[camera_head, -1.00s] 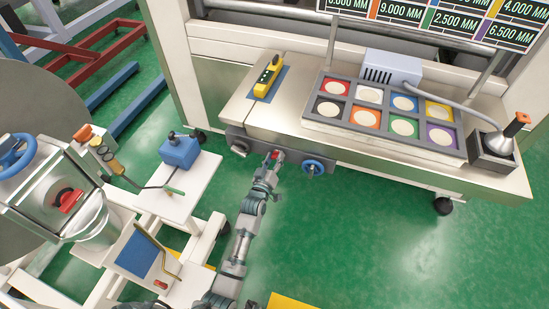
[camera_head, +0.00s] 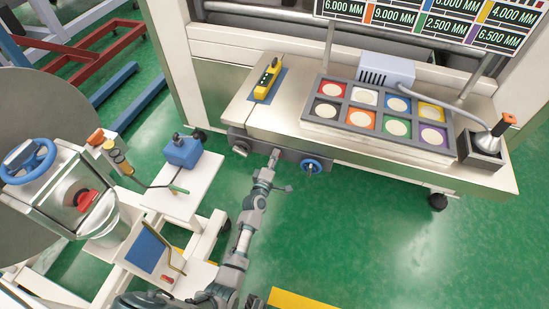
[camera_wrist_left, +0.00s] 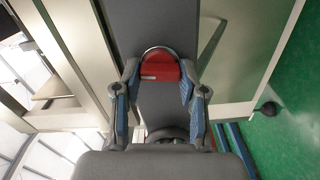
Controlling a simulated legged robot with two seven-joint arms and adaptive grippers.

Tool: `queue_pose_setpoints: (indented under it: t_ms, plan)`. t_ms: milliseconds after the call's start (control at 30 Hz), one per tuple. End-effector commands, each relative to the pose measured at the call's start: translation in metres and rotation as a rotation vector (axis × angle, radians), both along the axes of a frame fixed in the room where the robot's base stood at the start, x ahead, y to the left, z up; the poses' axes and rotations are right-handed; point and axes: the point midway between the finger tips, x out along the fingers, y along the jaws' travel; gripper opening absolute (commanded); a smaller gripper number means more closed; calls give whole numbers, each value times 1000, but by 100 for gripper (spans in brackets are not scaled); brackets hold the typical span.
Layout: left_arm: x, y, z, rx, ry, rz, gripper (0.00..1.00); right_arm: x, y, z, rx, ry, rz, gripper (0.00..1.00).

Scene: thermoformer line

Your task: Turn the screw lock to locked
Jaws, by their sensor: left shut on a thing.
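A red knob (camera_wrist_left: 160,65) sits on the dark grey panel (camera_head: 290,155) along the front edge of the metal table; I take it as the screw lock. In the left wrist view it lies between the blue-padded fingers of my left gripper (camera_wrist_left: 159,74), which is shut on it. In the head view my left gripper (camera_head: 274,155) reaches the panel and hides the knob. No lock marking is readable. My right gripper is not in view.
A yellow pendant (camera_head: 268,80) and a tray of coloured squares (camera_head: 380,88) lie on the table. A blue box (camera_head: 181,152) stands left.

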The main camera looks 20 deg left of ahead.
Motion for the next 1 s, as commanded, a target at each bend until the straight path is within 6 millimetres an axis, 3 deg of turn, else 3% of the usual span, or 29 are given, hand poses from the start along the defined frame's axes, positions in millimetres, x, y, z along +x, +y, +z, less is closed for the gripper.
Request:
queue_pose_setpoints:
  t_ms: [333,900,933,1000]
  plan:
    - [0,1,-3,-146,8,1,7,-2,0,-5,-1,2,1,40]
    - [0,1,-4,-176,11,2,7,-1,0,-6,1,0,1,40]
    - [0,1,-4,-176,12,2,49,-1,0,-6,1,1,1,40]
    - [0,1,-4,-175,11,2,66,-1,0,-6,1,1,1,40]
